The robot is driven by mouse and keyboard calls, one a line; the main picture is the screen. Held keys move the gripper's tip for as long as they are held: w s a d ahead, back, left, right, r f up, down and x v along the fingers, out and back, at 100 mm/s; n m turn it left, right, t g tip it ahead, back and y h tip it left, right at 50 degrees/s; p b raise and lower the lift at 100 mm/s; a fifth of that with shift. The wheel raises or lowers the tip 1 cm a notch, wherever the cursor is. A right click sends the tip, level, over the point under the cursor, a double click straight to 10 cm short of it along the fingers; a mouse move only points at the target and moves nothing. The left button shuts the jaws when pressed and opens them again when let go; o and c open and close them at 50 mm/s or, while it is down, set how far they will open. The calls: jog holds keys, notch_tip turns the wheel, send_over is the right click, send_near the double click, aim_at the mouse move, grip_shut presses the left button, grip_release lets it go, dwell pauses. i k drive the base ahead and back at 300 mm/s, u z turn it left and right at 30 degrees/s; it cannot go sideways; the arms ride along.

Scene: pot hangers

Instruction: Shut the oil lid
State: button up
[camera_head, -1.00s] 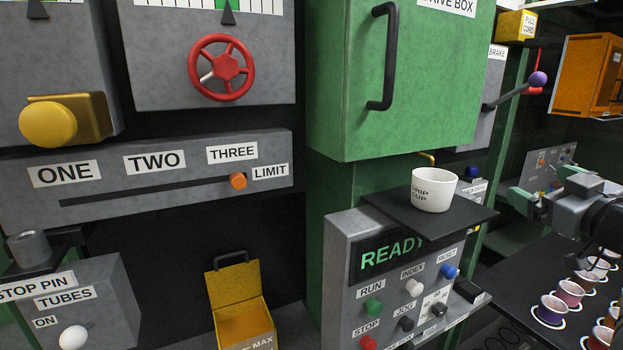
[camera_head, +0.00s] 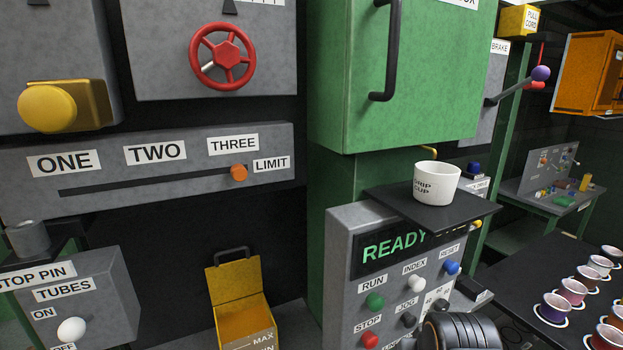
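The oil box (camera_head: 247,318) is a yellow open-topped box low in the middle of the view, with MAX and MIN marked on its front. Its yellow lid (camera_head: 232,281) stands up at the back, open, with a dark handle (camera_head: 232,253) along the lid's top edge. The inside of the box shows. My gripper is not in view. Only a dark ribbed part of my arm shows at the bottom edge, right of the box and in front of the button panel.
The grey READY panel (camera_head: 340,265) with buttons stands right of the box. Above it a dark shelf (camera_head: 480,212) bears a white drip cup (camera_head: 436,184). The grey STOP PIN box (camera_head: 95,290) stands at left. A dark table (camera_head: 520,270) with several coloured cups is at right.

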aim_at(236, 279)
jog(key=k, duration=0.6)
jog(key=u, duration=0.85)
jog(key=i, duration=0.95)
jog(key=u, duration=0.35)
